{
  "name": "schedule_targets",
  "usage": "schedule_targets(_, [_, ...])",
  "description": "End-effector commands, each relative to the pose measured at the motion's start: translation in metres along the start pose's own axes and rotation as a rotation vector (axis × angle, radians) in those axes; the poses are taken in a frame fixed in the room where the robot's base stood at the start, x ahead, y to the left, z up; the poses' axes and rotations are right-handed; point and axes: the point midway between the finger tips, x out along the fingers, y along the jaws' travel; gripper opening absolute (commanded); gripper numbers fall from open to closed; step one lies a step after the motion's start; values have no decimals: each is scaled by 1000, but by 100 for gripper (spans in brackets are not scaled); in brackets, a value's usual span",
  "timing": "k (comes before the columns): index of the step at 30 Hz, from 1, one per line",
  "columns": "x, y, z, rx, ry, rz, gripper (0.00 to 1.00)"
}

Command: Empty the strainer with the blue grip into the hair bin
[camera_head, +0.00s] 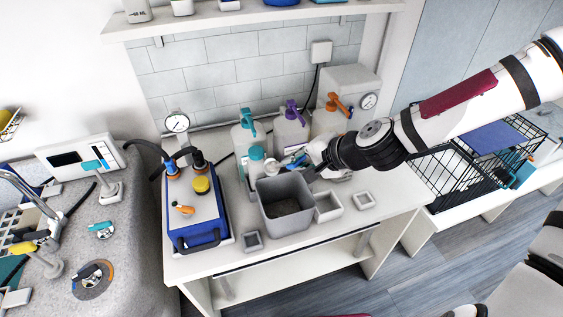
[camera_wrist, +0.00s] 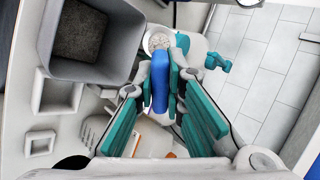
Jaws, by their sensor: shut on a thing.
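The strainer with the blue grip (camera_wrist: 160,84) is in my gripper (camera_wrist: 161,78), whose teal pads are shut on the grip. Its round light cup (camera_wrist: 157,40) holds grey-white matter and appears to face up. In the head view my gripper (camera_head: 305,160) is behind the hair bin, and the strainer (camera_head: 272,166) is small and partly hidden. The hair bin (camera_head: 268,197) is an open grey square box with a dark, rough layer at its bottom. In the wrist view the bin (camera_wrist: 125,73) is left of the strainer, and the cup is beside its rim, not over its opening.
Pump bottles with teal (camera_head: 245,135), purple (camera_head: 290,130) and orange (camera_head: 328,118) tops stand behind. A blue machine (camera_head: 195,213) stands left of the bin. Small square trays (camera_head: 365,200) (camera_head: 253,241) sit nearby. A black wire basket (camera_head: 450,180) is at right.

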Motion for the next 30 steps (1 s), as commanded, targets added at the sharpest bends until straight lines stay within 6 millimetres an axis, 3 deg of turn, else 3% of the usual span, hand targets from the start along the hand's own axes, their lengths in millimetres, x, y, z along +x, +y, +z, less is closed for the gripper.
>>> schedule_targets(17, [0, 1, 0, 2, -1, -3, 0])
schedule_targets(30, [-1, 17, 0, 4, -1, -153, 0])
